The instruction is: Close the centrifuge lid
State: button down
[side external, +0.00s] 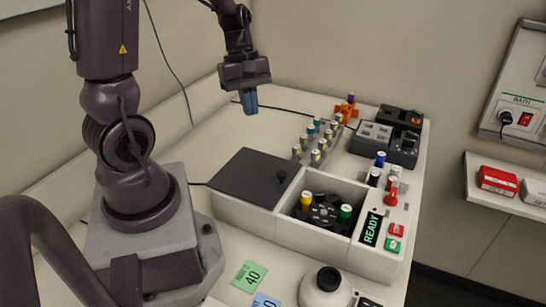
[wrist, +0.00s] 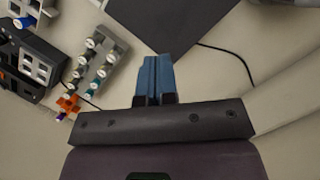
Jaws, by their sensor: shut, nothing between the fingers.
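The centrifuge (side external: 320,240) is a white box with an open chamber at its right part. A rotor (side external: 322,212) holding a yellow-capped and a green-capped tube shows inside. A dark panel that appears to be the lid also shows at the top of the wrist view (wrist: 175,22). My gripper (side external: 250,110) is shut and empty, blue fingers pointing down, above the table behind the lid; it also shows in the wrist view (wrist: 156,60).
A grey rack (side external: 318,142) with several capped tubes stands behind the centrifuge. A dark device (side external: 385,138) and an orange holder (side external: 346,110) stand at the back right. The centrifuge's READY panel (side external: 371,228) is beside the chamber. A white round object (side external: 325,285) stands in front.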

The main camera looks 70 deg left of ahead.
jog(key=n, duration=0.2)
send_near(278, 179)
jog(key=shift+n, duration=0.3)
jog(key=f, duration=0.1)
jog(key=s+a+f, duration=0.1)
jog(key=f, duration=0.1)
jog(key=a+f, duration=0.1)
jog(key=shift+s+f, duration=0.15)
jog(key=shift+s, duration=0.05)
jog(key=shift+w+d+f, duration=0.1)
jog(key=shift+w+d, duration=0.15)
jog(key=shift+d, duration=0.3)
jog(key=shift+w+d, duration=0.2)
jog(key=shift+d, duration=0.4)
jog(key=shift+w+d+f, duration=0.1)
jog(key=shift+w+d, duration=0.1)
jog(key=shift+d, duration=0.3)
jog(key=w+d, duration=1.2)
jog(key=shift+w+d, duration=0.1)
